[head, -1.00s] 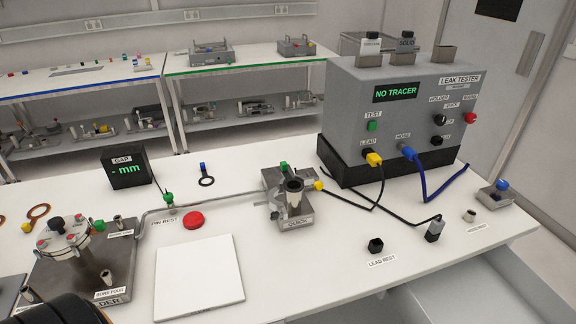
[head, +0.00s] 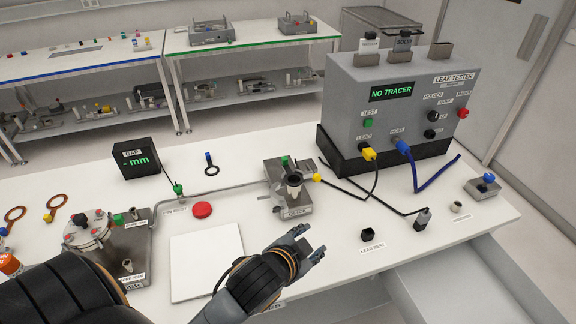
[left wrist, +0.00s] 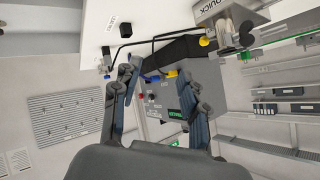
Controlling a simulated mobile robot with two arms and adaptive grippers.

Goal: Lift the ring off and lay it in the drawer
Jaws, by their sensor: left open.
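A dark ring (head: 293,179) appears on top of the upright tube of the metal QUICK fixture (head: 297,204); which part lifts off is too small to tell. The fixture also shows at the top right of the left wrist view (left wrist: 236,28). The grey drawer (head: 470,287) stands open below the table's front right edge. My left gripper (head: 314,254) is open and empty above the table's front, nearer the head camera than the fixture and slightly right of it. Its spread fingers also show in the left wrist view (left wrist: 160,76). My right gripper is not in view.
The leak tester (head: 400,105) stands behind and right of the fixture, with cables lying across the table. A white plate (head: 206,262), a red button (head: 202,209) and a chamber (head: 95,235) stand left. A black lead rest (head: 368,234) lies near the drawer.

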